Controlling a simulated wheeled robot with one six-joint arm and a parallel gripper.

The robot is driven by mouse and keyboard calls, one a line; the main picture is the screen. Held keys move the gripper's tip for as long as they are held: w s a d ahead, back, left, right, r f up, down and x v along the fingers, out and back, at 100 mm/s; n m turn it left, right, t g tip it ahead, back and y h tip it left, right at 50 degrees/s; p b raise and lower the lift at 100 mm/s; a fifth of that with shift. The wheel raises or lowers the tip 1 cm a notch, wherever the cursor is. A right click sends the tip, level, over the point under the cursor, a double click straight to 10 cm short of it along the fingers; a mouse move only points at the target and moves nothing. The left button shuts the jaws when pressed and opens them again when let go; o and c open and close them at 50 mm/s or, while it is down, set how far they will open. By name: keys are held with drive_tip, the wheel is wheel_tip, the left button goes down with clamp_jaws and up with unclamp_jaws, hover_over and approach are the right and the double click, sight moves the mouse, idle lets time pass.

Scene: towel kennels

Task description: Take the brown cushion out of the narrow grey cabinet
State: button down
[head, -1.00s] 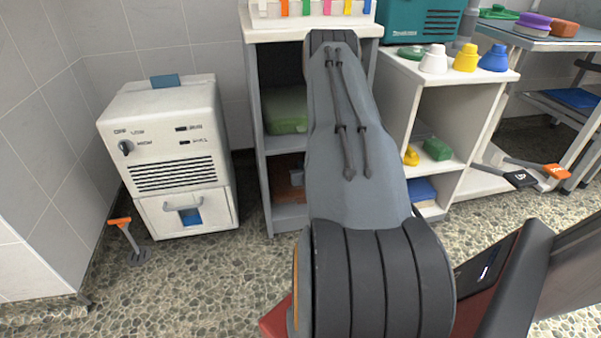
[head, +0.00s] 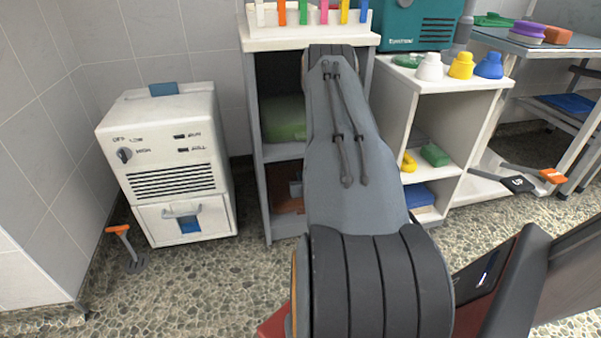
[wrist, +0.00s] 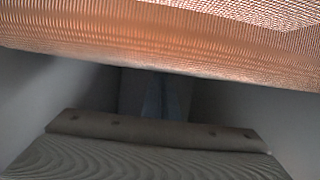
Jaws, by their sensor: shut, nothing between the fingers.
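The narrow grey cabinet (head: 261,190) stands behind my arm, which hides much of its right side. The brown cushion (head: 283,199) lies in its lower compartment; only its left part shows. In the wrist view the cushion's woven orange-brown surface (wrist: 160,38) spans the top, very close. My gripper (wrist: 163,95) appears as a dark, blurred shape in the middle, shut and empty, beneath the cushion in that picture. Whether it touches the cushion I cannot tell. A green cushion (head: 284,120) lies in the compartment above.
A white machine (head: 168,165) stands left of the cabinet, with an orange-topped tool (head: 120,232) on the floor. A white shelf unit (head: 440,190) stands close on the right. A rack of coloured pegs (head: 310,20) sits on the cabinet. Pebbled floor in front is clear.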

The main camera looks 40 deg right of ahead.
drive_tip(key=s+a+p, duration=0.1)
drive_tip(key=s+p, duration=0.1)
drive_tip(key=s+a+p, duration=0.2)
drive_tip(key=s, duration=0.1)
drive_tip(key=s+a+f+p, duration=0.1)
drive_tip(key=s+a+p, duration=0.1)
drive_tip(key=s, duration=0.1)
drive_tip(key=shift+s+a+p, duration=0.45)
drive_tip(key=shift+s+p, duration=0.15)
drive_tip(key=shift+s, duration=0.05)
drive_tip(key=shift+f, duration=0.1)
drive_tip(key=shift+w+r+p, duration=0.1)
drive_tip(key=shift+r+p, duration=0.75)
drive_tip(key=shift+r, duration=0.1)
